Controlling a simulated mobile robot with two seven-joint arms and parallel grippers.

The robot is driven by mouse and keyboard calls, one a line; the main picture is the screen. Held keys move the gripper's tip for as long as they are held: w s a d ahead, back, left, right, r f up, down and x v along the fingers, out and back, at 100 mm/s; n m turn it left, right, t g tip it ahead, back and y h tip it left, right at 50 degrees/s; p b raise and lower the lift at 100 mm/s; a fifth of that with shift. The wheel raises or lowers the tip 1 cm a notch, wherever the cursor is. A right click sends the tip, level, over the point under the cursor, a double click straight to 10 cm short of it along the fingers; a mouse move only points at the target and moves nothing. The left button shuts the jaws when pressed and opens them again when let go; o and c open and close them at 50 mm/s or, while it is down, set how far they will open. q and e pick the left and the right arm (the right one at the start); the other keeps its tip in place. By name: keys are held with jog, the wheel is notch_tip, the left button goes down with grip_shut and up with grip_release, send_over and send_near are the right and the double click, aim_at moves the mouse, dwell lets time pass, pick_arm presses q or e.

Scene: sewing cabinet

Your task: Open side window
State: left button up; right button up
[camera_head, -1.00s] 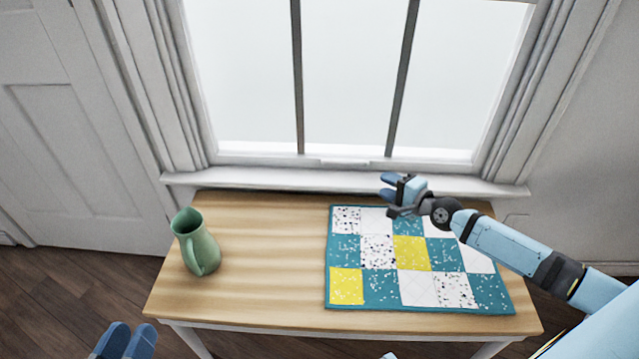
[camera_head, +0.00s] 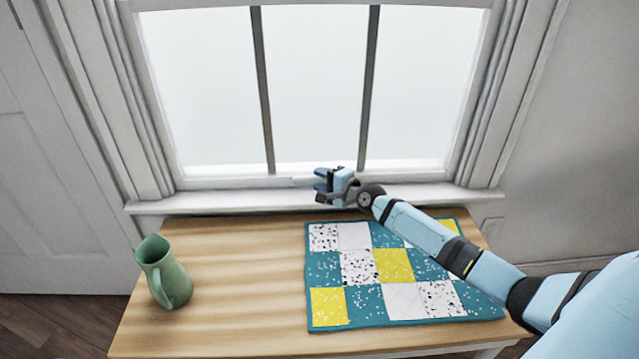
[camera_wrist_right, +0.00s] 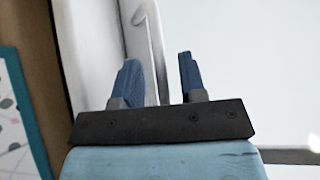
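The window (camera_head: 315,90) fills the upper middle of the head view, with its white bottom rail (camera_head: 225,182) resting at the sill. A small pale lift handle (camera_head: 300,182) shows on that rail, partly hidden by my gripper. My right gripper (camera_head: 318,185) is in front of the rail, just right of the handle. In the right wrist view its two blue fingers (camera_wrist_right: 158,58) are apart. A white curved bar, which looks like the handle (camera_wrist_right: 156,40), shows beyond and between them; contact cannot be told. My left gripper is out of view.
A wooden table (camera_head: 230,260) stands below the sill (camera_head: 230,199). A green pitcher (camera_head: 160,272) stands at its left, and a teal, white and yellow patchwork mat (camera_head: 393,266) lies under my right arm. The table between them is bare.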

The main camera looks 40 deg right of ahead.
jog(key=shift+w+a, duration=0.15)
jog(key=shift+w, duration=0.25)
jog(key=shift+c, duration=0.5)
grip_shut()
jog(key=shift+r, duration=0.1)
